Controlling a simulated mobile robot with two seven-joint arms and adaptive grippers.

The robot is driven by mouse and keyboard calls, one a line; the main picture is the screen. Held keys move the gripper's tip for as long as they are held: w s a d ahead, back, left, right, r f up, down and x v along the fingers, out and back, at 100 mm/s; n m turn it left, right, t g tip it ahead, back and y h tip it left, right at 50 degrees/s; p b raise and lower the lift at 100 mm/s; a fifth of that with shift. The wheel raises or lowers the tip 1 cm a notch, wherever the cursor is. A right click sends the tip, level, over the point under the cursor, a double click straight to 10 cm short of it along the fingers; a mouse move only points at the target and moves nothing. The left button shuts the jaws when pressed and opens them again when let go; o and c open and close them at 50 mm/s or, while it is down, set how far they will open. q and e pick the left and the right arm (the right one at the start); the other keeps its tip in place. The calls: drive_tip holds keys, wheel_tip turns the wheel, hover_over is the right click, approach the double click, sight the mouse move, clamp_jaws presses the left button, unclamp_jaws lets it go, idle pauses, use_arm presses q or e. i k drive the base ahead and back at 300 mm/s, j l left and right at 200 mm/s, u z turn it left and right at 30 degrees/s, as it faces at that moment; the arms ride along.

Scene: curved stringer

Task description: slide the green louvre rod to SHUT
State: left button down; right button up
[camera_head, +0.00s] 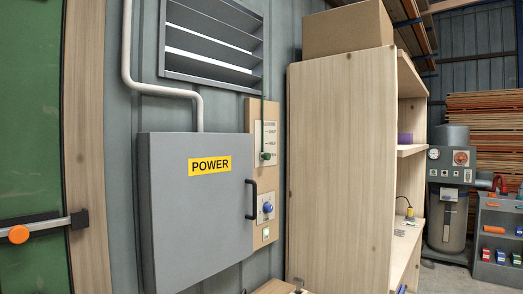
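The green louvre rod (263,112) hangs down from the wall louvre (212,42) along a small pale scale plate (266,144) on a wooden backboard. A green knob (266,156) sits at the rod's lower end, level with the lowest mark on the plate. The small lettering appears to read SHUT near the top and HALF in the middle; the lowest word is hard to read. Bright gaps show between the louvre slats. Neither of my grippers is in view.
A grey POWER cabinet (196,220) with a black handle (251,199) stands left of the backboard. A blue knob (268,208) and a green button (266,234) sit below the rod. A tall wooden shelf unit (340,180) stands close on the right.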

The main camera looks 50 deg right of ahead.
sight(263, 156)
drive_tip(key=z, duration=1.7)
